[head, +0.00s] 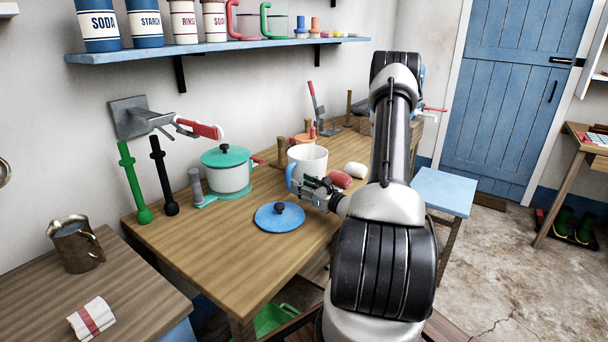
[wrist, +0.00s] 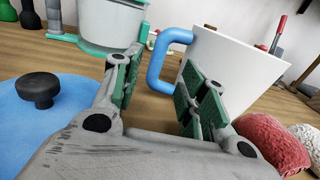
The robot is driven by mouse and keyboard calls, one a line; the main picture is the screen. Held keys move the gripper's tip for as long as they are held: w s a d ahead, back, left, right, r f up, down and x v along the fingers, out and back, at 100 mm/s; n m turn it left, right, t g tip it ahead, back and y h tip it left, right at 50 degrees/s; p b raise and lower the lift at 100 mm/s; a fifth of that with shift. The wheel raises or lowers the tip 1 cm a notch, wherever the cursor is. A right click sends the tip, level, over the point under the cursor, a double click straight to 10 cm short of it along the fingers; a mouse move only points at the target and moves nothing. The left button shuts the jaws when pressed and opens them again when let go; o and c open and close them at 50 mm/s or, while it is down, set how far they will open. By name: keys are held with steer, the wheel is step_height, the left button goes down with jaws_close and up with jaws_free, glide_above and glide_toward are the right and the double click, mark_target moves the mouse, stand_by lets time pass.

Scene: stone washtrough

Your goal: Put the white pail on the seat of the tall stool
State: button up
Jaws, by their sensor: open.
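The white pail (head: 309,157) stands upright on the wooden table, with a blue handle on its left side. In the wrist view the pail (wrist: 233,62) fills the right half, and its blue handle (wrist: 157,62) shows between my finger pads. My gripper (head: 311,185) is open at the handle side of the pail, low over the table; it also shows in the wrist view (wrist: 158,82). I cannot tell whether the pads touch the handle. The tall stool's light blue seat (head: 444,190) is bare where visible, right of my arm, which hides part of it.
A blue lid (head: 280,218) lies just left of my gripper. A lidded pot (head: 228,172) stands behind it. Red and white bundles (head: 340,179) lie right of the pail. A shelf (head: 225,48) of tins runs above.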

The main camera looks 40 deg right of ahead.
mark_target(289, 186)
steer(key=w, duration=0.2)
steer(key=w+a, duration=0.1)
steer(key=w, duration=0.4)
steer(key=shift+a+f, duration=0.1)
steer(key=shift+a, duration=0.15)
jaws_close()
